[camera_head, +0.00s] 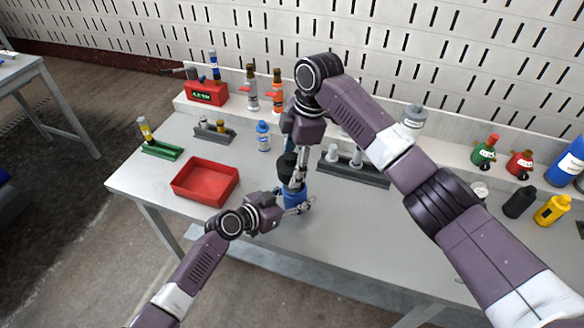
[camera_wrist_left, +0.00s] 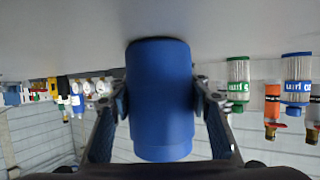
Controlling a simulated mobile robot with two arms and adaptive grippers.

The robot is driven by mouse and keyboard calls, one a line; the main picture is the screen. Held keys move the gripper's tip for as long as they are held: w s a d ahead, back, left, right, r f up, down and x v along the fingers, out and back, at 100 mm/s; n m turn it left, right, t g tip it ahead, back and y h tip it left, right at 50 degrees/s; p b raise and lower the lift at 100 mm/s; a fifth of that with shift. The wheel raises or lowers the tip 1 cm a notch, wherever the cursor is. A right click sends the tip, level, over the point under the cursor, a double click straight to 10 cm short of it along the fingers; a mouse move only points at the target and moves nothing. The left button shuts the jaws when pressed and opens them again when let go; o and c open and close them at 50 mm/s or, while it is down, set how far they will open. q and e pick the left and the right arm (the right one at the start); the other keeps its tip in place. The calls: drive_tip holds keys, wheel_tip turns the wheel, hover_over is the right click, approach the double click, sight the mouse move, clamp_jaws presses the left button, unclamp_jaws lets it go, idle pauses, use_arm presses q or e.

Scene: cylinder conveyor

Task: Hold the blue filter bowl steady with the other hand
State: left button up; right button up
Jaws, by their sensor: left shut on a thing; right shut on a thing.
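The blue filter bowl (camera_head: 293,198) is upright on the grey table near the front edge, with a black top (camera_head: 287,166) above it. In the left wrist view the bowl (camera_wrist_left: 160,100) is a plain blue cylinder between both fingers. My left gripper (camera_head: 298,207) comes in low from the left and is shut on the bowl. My right gripper (camera_head: 298,180) comes down from above and is shut on the black top; its fingertips are partly hidden, so the exact contact is unclear.
A red tray (camera_head: 205,203) lies left of the bowl. A blue-capped bottle (camera_head: 263,136) stands behind it. A dark rack (camera_head: 352,173) with pale cylinders is to the right. Several bottles line the back ledge. The table front right of the bowl is clear.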

sight(289, 156)
use_arm(q)
drive_tip(key=shift+r, duration=0.1)
use_arm(e)
drive_tip(key=shift+r, duration=3.45)
use_arm(q)
drive_tip(key=o, duration=1.3)
drive_tip(key=shift+o, duration=0.2)
drive_tip(key=shift+s+a+r, duration=0.1)
drive_tip(key=shift+s+a, duration=0.25)
drive_tip(key=shift+a, duration=0.05)
drive_tip(key=v, duration=1)
drive_tip(key=shift+s+a, duration=0.15)
drive_tip(key=shift+s, duration=0.05)
drive_tip(key=shift+s+a+r, duration=0.15)
drive_tip(key=shift+r, duration=0.3)
use_arm(e)
drive_tip(key=shift+r, duration=0.25)
wheel_tip(289, 156, up, 5)
drive_tip(key=p, duration=0.5)
drive_tip(key=shift+f+p, duration=0.2)
drive_tip(key=shift+p, duration=0.2)
use_arm(q)
wheel_tip(289, 156, up, 5)
drive_tip(key=shift+r, duration=0.1)
